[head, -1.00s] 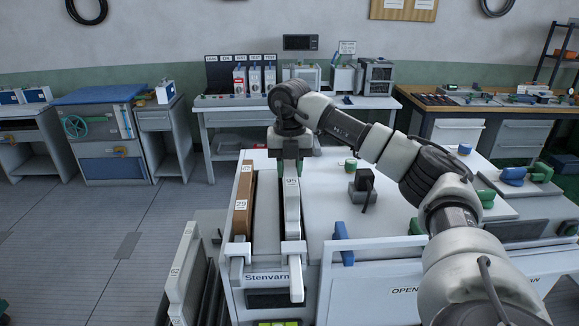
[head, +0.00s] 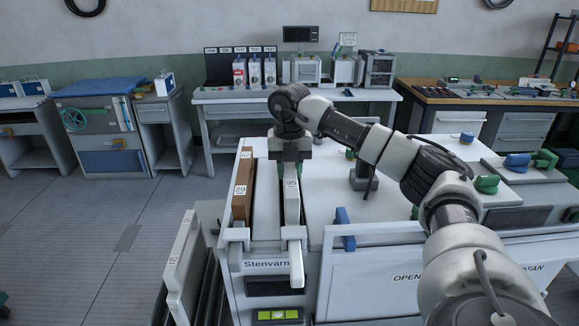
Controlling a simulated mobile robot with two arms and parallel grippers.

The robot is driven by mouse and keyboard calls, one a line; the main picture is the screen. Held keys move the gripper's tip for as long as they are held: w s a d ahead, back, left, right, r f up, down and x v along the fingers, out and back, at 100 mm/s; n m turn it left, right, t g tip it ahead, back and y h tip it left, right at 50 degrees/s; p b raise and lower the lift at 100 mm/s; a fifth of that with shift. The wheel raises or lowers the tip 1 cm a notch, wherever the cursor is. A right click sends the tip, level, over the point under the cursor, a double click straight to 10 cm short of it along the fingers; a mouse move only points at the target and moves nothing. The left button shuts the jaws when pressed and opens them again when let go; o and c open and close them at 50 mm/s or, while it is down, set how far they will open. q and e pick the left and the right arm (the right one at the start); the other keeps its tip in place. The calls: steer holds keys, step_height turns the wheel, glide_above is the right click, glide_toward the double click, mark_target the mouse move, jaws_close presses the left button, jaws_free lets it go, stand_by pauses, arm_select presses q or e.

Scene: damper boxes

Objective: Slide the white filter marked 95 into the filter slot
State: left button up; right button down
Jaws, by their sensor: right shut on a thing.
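The white filter marked 95 (head: 292,205) stands upright and edge-on at the top of the Stenvarn unit (head: 268,254). My right gripper (head: 292,166) is shut on its far upper part, reaching over from the right. The filter is in line with the long dark opening in the unit's top, right of a brown filter marked 29 (head: 242,192). Its lower edge is hidden, so I cannot tell how deep it sits in the slot. A white handle-like bar (head: 295,264) projects at the front below it. My left gripper is not in view.
A rack with a white filter (head: 182,252) stands at the lower left. Green and blue knobs (head: 487,184) lie on the right worktop. Open floor lies left.

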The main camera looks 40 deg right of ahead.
steer(key=shift+f, duration=0.6)
stand_by(0.4)
jaws_free()
stand_by(0.4)
stand_by(0.6)
steer(key=shift+r+p, duration=3.85)
steer(key=shift+r, duration=0.7)
steer(key=shift+f, duration=0.1)
